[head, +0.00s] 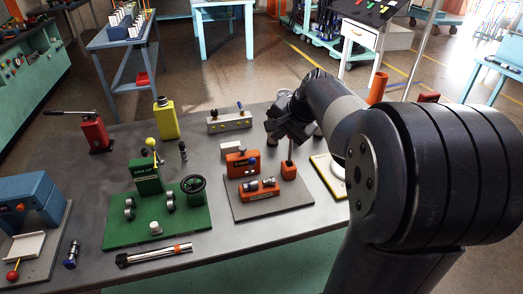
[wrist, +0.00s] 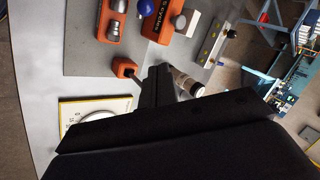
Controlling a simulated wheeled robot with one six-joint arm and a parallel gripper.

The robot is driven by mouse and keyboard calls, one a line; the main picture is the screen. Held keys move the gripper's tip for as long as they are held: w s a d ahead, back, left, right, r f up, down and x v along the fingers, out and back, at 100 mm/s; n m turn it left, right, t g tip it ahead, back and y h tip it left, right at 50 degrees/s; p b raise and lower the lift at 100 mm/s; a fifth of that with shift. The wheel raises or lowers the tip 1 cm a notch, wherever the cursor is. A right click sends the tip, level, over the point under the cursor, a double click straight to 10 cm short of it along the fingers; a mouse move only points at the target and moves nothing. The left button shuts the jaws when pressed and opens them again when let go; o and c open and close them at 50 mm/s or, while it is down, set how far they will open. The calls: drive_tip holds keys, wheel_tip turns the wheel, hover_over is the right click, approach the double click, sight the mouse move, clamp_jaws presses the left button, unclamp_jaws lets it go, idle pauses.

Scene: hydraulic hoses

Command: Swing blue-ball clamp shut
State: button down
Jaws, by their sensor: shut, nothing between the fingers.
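The orange clamp fixture (head: 240,163), labelled with a cycles plate, stands on a grey base plate. A blue ball (head: 252,161) shows at its right side. I cannot tell how far the clamp is swung. My gripper (head: 290,130) is shut and empty, above and behind the small orange block with a thin post (head: 289,171). In the wrist view its dark fingers (wrist: 158,72) are close to that block (wrist: 123,67).
An orange holder with metal fittings (head: 260,189) sits at the plate's front. A green fixture (head: 157,228) with a yellow-ball lever stands left. A white-faced, yellow-edged panel (head: 327,178) lies right. A grey block (head: 229,121) stands behind. Bare table lies between the fixtures.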

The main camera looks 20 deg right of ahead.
sight(251, 166)
drive_tip(key=a+f, duration=0.4)
drive_tip(key=f, duration=0.1)
drive_tip(key=shift+w+a+f+p, duration=0.15)
drive_tip(key=shift+w+f+p, duration=0.15)
drive_tip(key=shift+w+p, duration=0.15)
drive_tip(key=shift+f+b, duration=0.15)
drive_tip(key=shift+b, duration=0.35)
drive_tip(key=shift+s+t+b, duration=0.25)
drive_tip(key=shift+t+b, duration=0.05)
drive_tip(key=shift+b, duration=0.3)
